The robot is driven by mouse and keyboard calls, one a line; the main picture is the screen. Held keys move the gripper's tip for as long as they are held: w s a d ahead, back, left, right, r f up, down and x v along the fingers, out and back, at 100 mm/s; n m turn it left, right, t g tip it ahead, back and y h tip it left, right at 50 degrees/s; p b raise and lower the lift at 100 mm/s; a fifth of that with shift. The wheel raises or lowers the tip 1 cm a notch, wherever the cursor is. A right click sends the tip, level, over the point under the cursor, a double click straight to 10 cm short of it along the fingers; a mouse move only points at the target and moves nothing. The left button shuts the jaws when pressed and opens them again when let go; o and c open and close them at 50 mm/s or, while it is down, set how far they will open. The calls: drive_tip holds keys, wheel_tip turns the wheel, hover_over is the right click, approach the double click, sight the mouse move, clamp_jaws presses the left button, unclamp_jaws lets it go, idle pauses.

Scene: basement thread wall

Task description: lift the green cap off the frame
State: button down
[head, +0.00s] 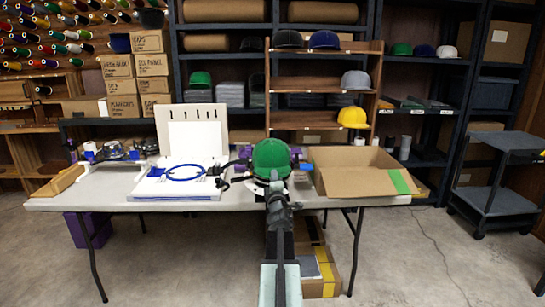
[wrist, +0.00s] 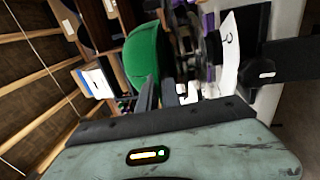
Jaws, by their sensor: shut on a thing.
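The green cap (head: 271,158) sits at the middle of the table in the head view, at the end of my outstretched arm. It also shows in the wrist view as a green dome (wrist: 142,55) just beyond my fingers. My gripper (head: 275,183) is at the cap's near lower edge and is shut on the cap. In the wrist view my gripper (wrist: 157,92) partly covers the cap's lower edge. The frame (head: 301,165) shows as dark and purple parts beside the cap, and in the wrist view (wrist: 198,50) close to its right. Whether the cap still touches the frame is hidden.
An open cardboard box (head: 355,183) stands right of the cap on the white table (head: 240,203). A white board with a blue hoop (head: 186,172) lies to the left. Shelves with caps rise behind. A dark cart (head: 497,195) stands at the far right.

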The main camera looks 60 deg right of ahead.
drive_tip(key=shift+s+a+r+p, duration=0.1)
drive_tip(key=shift+a+r+p, duration=0.05)
drive_tip(key=shift+r+p, duration=0.85)
drive_tip(key=shift+s+a+r+p, duration=0.15)
drive_tip(key=shift+r+p, duration=0.6)
drive_tip(key=shift+r, duration=0.4)
drive_tip(key=shift+w, duration=0.1)
drive_tip(key=r+p, duration=0.4)
drive_tip(key=shift+s+a+r, duration=0.1)
drive_tip(key=shift+s+a, duration=0.1)
drive_tip(key=shift+a, duration=0.1)
